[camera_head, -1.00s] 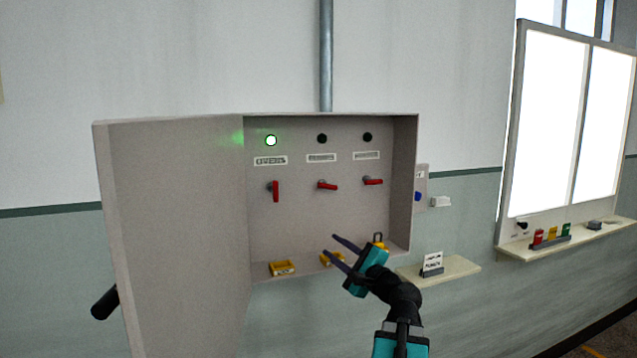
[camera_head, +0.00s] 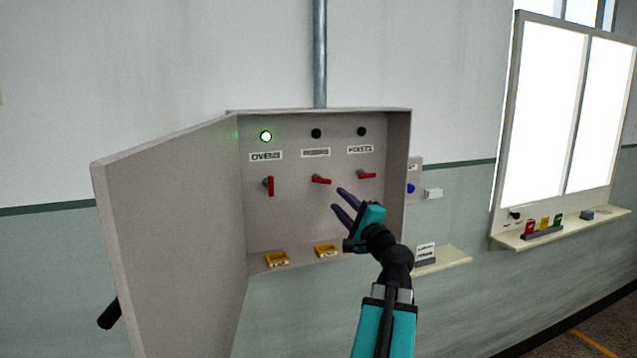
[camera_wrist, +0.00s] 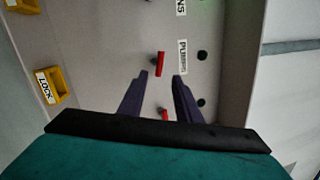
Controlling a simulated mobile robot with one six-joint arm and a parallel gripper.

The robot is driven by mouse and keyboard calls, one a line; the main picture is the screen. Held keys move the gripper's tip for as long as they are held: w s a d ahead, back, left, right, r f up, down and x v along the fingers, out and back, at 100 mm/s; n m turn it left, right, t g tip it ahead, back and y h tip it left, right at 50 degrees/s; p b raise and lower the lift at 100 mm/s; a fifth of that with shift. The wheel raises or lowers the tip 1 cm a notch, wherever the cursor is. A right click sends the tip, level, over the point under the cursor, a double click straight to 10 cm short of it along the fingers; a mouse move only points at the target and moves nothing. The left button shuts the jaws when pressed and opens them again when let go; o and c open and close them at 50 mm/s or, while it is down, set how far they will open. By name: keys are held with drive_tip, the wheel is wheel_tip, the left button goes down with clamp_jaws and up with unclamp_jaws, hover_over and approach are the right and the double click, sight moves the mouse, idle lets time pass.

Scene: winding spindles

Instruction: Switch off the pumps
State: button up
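The open grey cabinet (camera_head: 325,218) holds three red rotary handles. The middle handle, the pumps' one (camera_head: 320,180), lies sideways, slightly tilted, under a dark lamp (camera_head: 316,133). In the wrist view, the red pumps handle (camera_wrist: 160,63) appears between and just beyond my fingertips, beside the PUMPS label (camera_wrist: 182,56). My gripper (camera_head: 338,199) is open and empty, a little below and right of that handle in the head view. I cannot tell whether it touches.
The left handle (camera_head: 269,186), labelled OVENS, stands upright under a lit green lamp (camera_head: 266,136). The right handle (camera_head: 366,174) lies sideways under a dark lamp. Yellow bins (camera_head: 277,260) sit on the cabinet floor. The open door (camera_head: 172,240) blocks the left. A shelf (camera_head: 450,258) stands at right.

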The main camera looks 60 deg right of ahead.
sight(321, 182)
drive_tip(key=p+x, duration=0.4)
drive_tip(key=x, duration=0.7)
drive_tip(key=shift+w+d+r, duration=0.1)
drive_tip(key=shift+r, duration=0.05)
drive_tip(key=shift+p+x, duration=0.5)
drive_tip(key=shift+x, duration=0.65)
clamp_jaws()
